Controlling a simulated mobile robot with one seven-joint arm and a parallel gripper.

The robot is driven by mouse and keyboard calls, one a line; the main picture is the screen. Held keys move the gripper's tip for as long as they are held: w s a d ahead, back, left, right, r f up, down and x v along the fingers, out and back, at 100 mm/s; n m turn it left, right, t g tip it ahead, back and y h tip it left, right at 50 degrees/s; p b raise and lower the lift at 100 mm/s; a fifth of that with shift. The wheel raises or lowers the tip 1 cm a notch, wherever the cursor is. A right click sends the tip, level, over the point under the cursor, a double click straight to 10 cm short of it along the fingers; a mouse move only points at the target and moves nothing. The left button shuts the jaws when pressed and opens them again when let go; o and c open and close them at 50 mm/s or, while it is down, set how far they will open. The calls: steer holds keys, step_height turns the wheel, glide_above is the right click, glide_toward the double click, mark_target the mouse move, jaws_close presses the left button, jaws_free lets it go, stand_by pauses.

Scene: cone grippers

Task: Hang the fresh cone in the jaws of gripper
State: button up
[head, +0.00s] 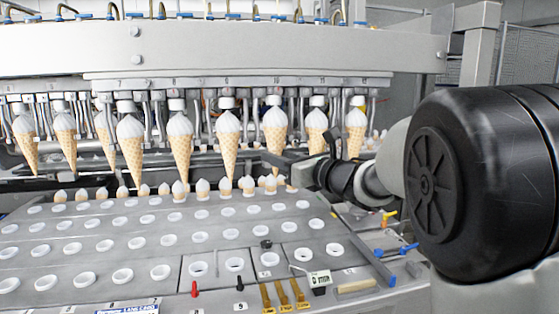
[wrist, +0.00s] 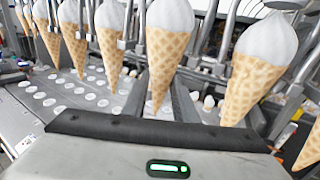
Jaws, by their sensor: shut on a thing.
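A waffle cone with a white swirled top (head: 275,122) stands upright in the front row under the machine's overhead bar. My gripper (head: 278,160) comes in from the right and is shut on this cone's lower part. In the wrist view the same cone (wrist: 168,48) stands in the middle, tip down, between my fingers (wrist: 160,98). Its white top is close beneath one of the machine's hanging grippers (head: 273,90). I cannot tell whether those jaws touch it.
Similar cones hang on both sides: one close to the left (head: 228,135) and one close to the right (head: 317,130). Below is a grey plate (head: 110,255) with rows of white-rimmed holes. Small cone tops (head: 202,187) stand along its back edge.

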steer(key=shift+w+a, duration=0.25)
steer(key=shift+w, duration=0.5)
steer(key=shift+b, duration=0.75)
steer(key=shift+f+b, duration=0.45)
steer(key=shift+b, duration=0.4)
stand_by(1.2)
steer(key=o, duration=1.2)
steer(key=shift+c, duration=0.2)
